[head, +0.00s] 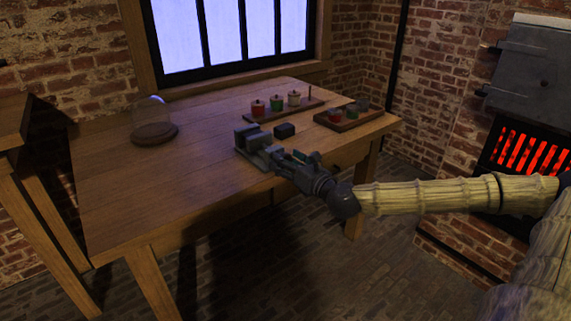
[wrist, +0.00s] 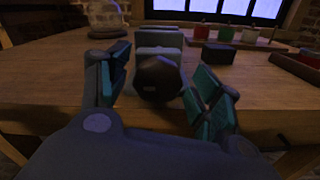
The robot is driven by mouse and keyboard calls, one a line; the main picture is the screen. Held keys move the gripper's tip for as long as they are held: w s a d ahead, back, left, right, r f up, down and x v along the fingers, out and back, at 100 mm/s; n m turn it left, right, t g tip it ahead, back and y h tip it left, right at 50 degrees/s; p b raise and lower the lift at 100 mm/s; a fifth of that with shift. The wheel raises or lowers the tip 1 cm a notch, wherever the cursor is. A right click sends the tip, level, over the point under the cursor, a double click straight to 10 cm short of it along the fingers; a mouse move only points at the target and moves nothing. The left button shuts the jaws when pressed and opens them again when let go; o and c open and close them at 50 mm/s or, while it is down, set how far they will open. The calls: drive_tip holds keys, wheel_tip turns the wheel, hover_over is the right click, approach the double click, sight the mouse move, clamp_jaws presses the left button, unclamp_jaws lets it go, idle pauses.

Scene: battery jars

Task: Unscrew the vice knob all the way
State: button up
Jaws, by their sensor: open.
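The grey vice (head: 252,139) stands at the front edge of the wooden table. In the wrist view the vice body (wrist: 158,40) lies straight ahead, with its dark faceted knob (wrist: 158,78) facing me. My gripper (wrist: 160,100) is open, with one teal-padded finger on each side of the knob. Gaps show between the fingers and the knob, so it does not look gripped. In the head view my gripper (head: 284,160) is at the front of the vice and hides the knob.
A dark block (head: 284,131) sits right of the vice. Behind it are a rack (head: 262,118) of coloured jars and a tray (head: 350,121) with more jars. A glass dome on a wooden base (head: 155,135) stands at left. A glowing stove (head: 525,150) is at far right.

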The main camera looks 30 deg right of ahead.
drive_tip(key=shift+w+a, duration=0.1)
drive_tip(key=shift+w, duration=0.15)
idle(0.3)
drive_tip(key=c, duration=1)
drive_tip(key=shift+c, duration=0.2)
drive_tip(key=shift+n, duration=0.4)
